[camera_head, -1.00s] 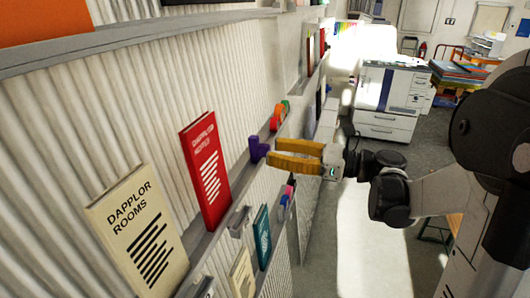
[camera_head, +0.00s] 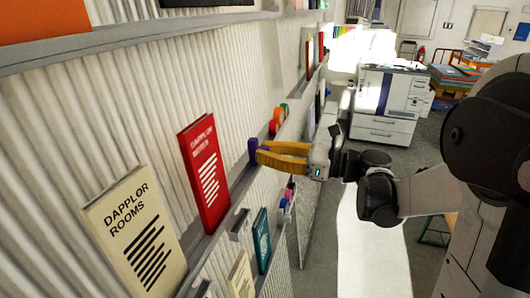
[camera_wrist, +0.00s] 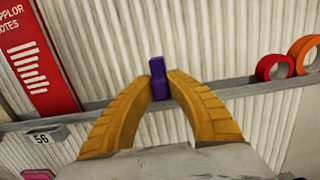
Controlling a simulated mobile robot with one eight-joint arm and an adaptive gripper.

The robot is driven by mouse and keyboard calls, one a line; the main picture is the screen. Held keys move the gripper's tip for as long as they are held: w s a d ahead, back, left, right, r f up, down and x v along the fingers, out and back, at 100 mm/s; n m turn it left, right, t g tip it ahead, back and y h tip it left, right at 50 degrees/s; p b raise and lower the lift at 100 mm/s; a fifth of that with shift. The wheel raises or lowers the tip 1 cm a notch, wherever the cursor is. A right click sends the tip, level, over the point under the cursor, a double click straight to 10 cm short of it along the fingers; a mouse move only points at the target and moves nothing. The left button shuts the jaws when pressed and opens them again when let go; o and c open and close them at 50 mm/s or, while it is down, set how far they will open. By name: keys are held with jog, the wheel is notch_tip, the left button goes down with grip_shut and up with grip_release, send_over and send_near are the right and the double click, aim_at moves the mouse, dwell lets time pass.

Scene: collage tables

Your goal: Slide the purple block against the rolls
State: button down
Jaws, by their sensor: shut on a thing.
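The purple block (camera_head: 253,150) stands on the narrow grey wall ledge, just right of the red book. My gripper (camera_head: 262,152) reaches in from the right with its yellow fingers shut on the block. In the wrist view the purple block (camera_wrist: 158,82) shows upright between the two fingertips (camera_wrist: 160,90), its upper part sticking out above them. The rolls, one red (camera_wrist: 274,67) and one orange (camera_wrist: 304,52), lie on the same ledge to the right, apart from the block. In the head view the rolls (camera_head: 277,121) show beyond the block, with a green one behind.
A red book (camera_head: 205,172) and a cream book (camera_head: 138,232) lean on the ledge (camera_wrist: 235,90). A lower ledge holds a teal book (camera_head: 261,240) and small items. The ledge between block and rolls is clear.

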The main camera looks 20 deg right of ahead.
jog(key=w+d, duration=0.1)
jog(key=w, duration=0.1)
jog(key=w+d, duration=0.2)
jog(key=w, duration=0.1)
jog(key=w+d, duration=0.2)
jog(key=shift+w+d, duration=0.2)
jog(key=shift+w, duration=0.05)
jog(key=c, duration=1.3)
grip_release()
jog(key=shift+a, duration=0.1)
jog(key=v, duration=1.2)
